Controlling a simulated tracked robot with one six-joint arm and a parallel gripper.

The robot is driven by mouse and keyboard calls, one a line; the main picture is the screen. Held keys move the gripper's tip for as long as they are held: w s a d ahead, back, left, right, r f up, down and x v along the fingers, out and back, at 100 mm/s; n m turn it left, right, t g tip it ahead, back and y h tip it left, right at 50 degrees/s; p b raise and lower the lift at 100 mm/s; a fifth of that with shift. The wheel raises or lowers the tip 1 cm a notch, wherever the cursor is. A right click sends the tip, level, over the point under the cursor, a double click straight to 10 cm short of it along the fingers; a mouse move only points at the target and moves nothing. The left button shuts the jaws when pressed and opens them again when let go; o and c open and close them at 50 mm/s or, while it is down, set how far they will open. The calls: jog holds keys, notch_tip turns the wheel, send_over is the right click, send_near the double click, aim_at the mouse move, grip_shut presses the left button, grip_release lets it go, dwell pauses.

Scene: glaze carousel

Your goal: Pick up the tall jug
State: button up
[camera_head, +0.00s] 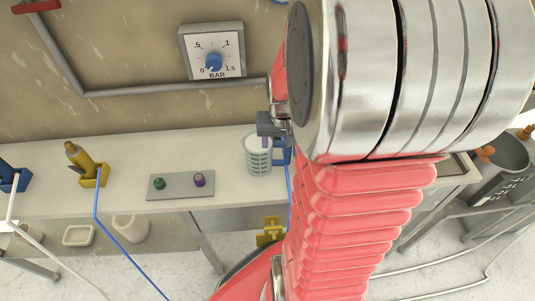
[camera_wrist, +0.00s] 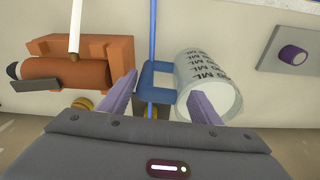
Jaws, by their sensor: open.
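The tall jug (camera_head: 258,160) is a clear cylinder with a blue handle, standing on the white bench in the head view, partly hidden by my arm. In the wrist view the jug (camera_wrist: 205,70) shows dark ML markings, and its blue handle (camera_wrist: 157,68) points left. My gripper (camera_head: 267,136) is just above the jug in the head view. In the wrist view my gripper (camera_wrist: 161,83) is open and empty. The handle appears between its two purple fingers, and the right finger overlaps the jug's rim. I cannot tell whether that finger touches the jug.
An orange holder (camera_wrist: 90,50) with a cylinder in it sits left of the jug in the wrist view. A grey plate (camera_head: 180,186) with a green and a purple knob lies on the bench. A yellow bottle holder (camera_head: 93,176) stands farther left. A pressure gauge (camera_head: 212,50) hangs on the wall.

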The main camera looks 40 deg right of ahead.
grip_shut()
dwell(0.8)
jog(key=shift+w, duration=0.1)
